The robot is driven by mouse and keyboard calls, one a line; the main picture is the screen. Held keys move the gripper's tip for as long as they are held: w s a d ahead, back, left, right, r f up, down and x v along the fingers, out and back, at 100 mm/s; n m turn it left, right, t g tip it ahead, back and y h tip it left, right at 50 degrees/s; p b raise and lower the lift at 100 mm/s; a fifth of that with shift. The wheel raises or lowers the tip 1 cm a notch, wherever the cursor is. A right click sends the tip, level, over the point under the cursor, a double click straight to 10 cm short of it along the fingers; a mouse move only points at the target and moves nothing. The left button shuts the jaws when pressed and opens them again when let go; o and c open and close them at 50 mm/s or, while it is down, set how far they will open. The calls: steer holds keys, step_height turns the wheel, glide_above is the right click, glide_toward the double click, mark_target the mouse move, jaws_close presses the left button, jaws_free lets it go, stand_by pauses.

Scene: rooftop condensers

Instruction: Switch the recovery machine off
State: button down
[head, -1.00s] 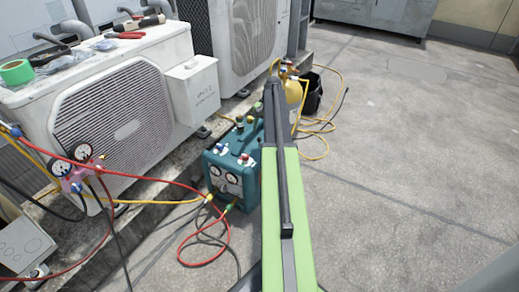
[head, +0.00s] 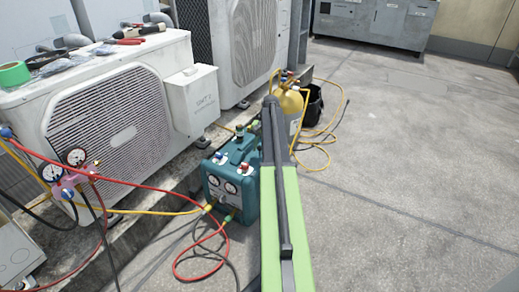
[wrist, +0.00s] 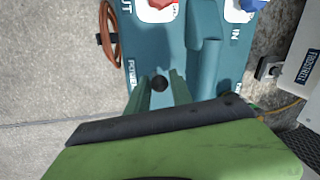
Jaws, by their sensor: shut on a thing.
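The recovery machine (head: 216,190) is a teal box with two gauges on its front and coloured knobs on top, standing on the roof left of my arm. In the wrist view its teal top (wrist: 222,60) shows POWER, OUT and IN markings. My gripper (wrist: 160,90) reaches over this top, its two green fingers shut on a small black round knob (wrist: 159,83) near the POWER label. Whether this knob is on or off cannot be told. A red knob (wrist: 160,3) and a blue knob (wrist: 248,4) lie beyond. In the head view my arm hides the fingers.
A manifold with gauges (head: 76,157) hangs at left, with red and yellow hoses running to the machine. White condensers (head: 110,125) stand behind. A yellow cylinder (head: 291,103) and black bucket (head: 313,105) stand beyond my arm. The concrete (head: 420,160) at right is clear.

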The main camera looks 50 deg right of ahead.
steer(key=shift+s+a, duration=0.1)
steer(key=shift+s+a+f+h, duration=0.1)
steer(key=shift+s+a+h, duration=0.1)
steer(key=shift+a+h, duration=0.5)
steer(key=shift+s+a+f+t+h+b, duration=0.15)
steer(key=shift+t+h+b, duration=0.25)
steer(key=shift+h+b, duration=0.45)
steer(key=shift+h, duration=0.55)
steer(key=c, duration=1.1)
jaws_free()
steer(key=shift+c, duration=0.2)
steer(key=shift+w, duration=0.2)
